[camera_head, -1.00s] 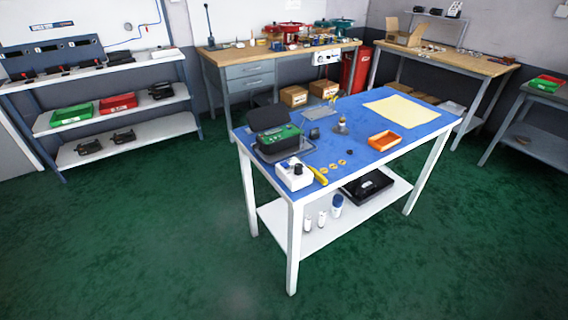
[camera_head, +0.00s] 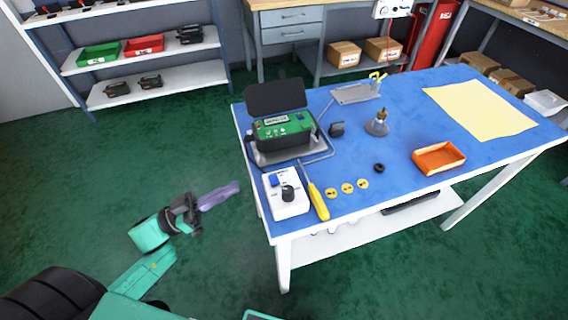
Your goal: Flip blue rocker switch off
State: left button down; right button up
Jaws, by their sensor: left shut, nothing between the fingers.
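The blue rocker switch (camera_head: 274,181) sits on top of a white box (camera_head: 290,208), beside a black knob (camera_head: 288,193). The box stands at the near left corner of the blue table (camera_head: 400,128). Whether the rocker is on or off is too small to tell. My left gripper (camera_head: 236,187) is shut and empty, over the floor to the left of the box and apart from it. Its fingers look purplish and point right toward the box. My right gripper is not in view.
A yellow-handled screwdriver (camera_head: 317,203) lies right beside the box, with yellow discs (camera_head: 347,188) further right. A green-panelled device (camera_head: 282,131) with a raised black lid stands behind. An orange tray (camera_head: 438,158) is further right. Open floor lies left of the table.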

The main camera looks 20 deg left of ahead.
pick_arm(q)
notch_tip(320, 180, up, 4)
jog(key=p, duration=0.2)
send_over(266, 189)
notch_tip(266, 189, down, 4)
jog(key=shift+r, duration=0.2)
jog(key=shift+f, duration=0.3)
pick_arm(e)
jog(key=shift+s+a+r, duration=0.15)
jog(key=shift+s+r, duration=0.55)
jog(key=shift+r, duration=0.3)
